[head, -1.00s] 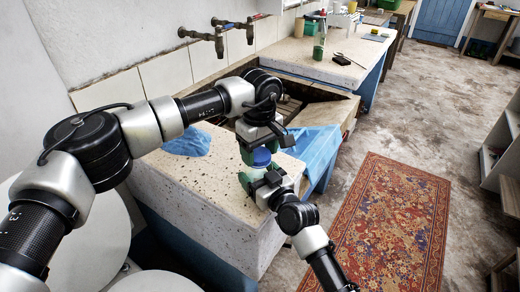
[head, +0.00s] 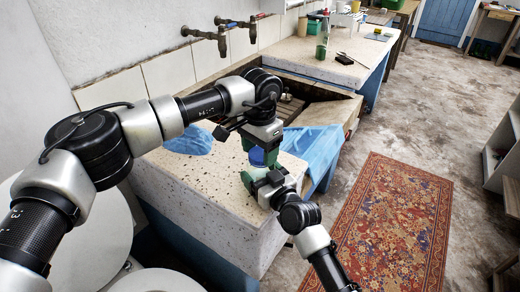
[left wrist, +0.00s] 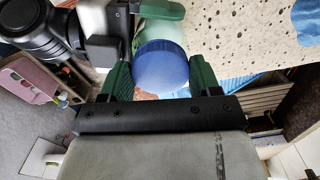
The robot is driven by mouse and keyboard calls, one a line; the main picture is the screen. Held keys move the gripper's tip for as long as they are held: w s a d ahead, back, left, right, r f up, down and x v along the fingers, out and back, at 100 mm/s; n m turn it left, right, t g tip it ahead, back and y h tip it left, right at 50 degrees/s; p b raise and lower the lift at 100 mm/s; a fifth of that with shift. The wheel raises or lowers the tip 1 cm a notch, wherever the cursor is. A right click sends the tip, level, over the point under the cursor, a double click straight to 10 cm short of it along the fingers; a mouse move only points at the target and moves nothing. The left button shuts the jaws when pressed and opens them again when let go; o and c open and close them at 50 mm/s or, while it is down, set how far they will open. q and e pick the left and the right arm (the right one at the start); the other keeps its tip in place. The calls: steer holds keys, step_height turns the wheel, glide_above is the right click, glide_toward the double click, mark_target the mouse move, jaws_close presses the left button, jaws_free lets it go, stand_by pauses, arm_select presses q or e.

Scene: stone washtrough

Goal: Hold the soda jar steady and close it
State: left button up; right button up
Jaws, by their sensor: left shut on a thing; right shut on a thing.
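The blue lid (head: 257,157) is between the green fingers of my left gripper (head: 262,150), which is shut on it from above. The lid (left wrist: 161,66) is clearer in the left wrist view, between the two fingertips. The pale, greenish soda jar (left wrist: 166,33) shows just beyond the lid, largely hidden by it. My right gripper (head: 259,180) is shut on the jar from the side, below the lid, above the front part of the stone counter. I cannot tell whether the lid is fully seated on the jar.
The speckled stone counter (head: 190,188) lies beneath my grippers. Blue cloths lie on its left part (head: 188,139) and over its right edge (head: 315,150). The washtrough basin (head: 310,102) is behind. Taps (head: 208,34) project from the wall. A patterned rug (head: 388,225) covers the floor at right.

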arm_select(q)
steer(key=o, duration=0.9)
steer(key=shift+r, duration=0.15)
step_height(320, 180, up, 4)
steer(key=shift+r, duration=0.15)
steer(key=shift+c, duration=0.5)
